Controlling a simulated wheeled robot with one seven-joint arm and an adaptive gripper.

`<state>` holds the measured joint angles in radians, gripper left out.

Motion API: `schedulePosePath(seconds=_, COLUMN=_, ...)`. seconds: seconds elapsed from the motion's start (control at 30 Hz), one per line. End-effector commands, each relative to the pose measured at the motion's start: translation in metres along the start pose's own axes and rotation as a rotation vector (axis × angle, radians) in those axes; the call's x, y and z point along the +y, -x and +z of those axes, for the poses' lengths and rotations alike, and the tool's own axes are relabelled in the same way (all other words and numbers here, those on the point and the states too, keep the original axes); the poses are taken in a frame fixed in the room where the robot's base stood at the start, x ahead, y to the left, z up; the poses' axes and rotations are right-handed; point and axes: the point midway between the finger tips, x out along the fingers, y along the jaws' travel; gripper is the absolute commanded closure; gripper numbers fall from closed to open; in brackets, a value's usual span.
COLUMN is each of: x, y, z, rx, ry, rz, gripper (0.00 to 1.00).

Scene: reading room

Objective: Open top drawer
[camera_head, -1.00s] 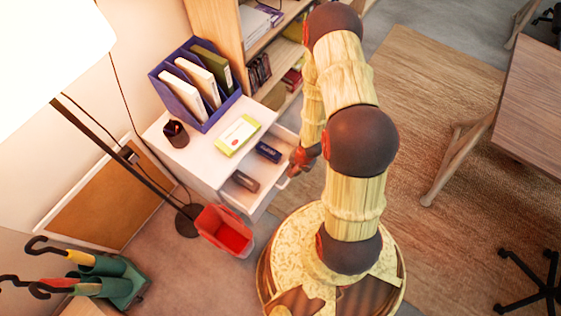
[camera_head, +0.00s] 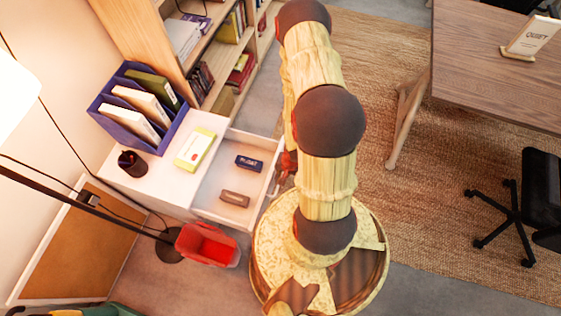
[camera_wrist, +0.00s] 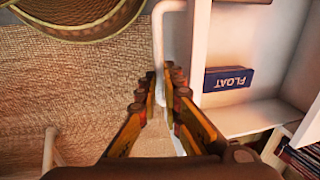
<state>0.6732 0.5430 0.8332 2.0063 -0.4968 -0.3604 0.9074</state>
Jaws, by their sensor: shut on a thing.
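The top drawer (camera_head: 212,198) of the white cabinet (camera_head: 150,187) is pulled well out in the head view. Inside it lie a dark blue box (camera_head: 249,163) and a brown item (camera_head: 235,199). In the head view my gripper (camera_head: 285,172) is at the drawer front, partly hidden by my arm.
On the cabinet top stand a blue file holder (camera_head: 138,110), a dark pen cup (camera_head: 131,162) and a green-white box (camera_head: 195,148). A red bin (camera_head: 208,245) stands close below the drawer. A bookshelf (camera_head: 190,80) is behind; a wooden table (camera_head: 490,75) is at right.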

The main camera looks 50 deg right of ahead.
Motion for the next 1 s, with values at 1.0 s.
schedulePosePath(seconds=1.0, x=-0.001, y=0.082, z=-0.001, rx=0.002, ry=-0.001, rz=-0.001, gripper=0.83)
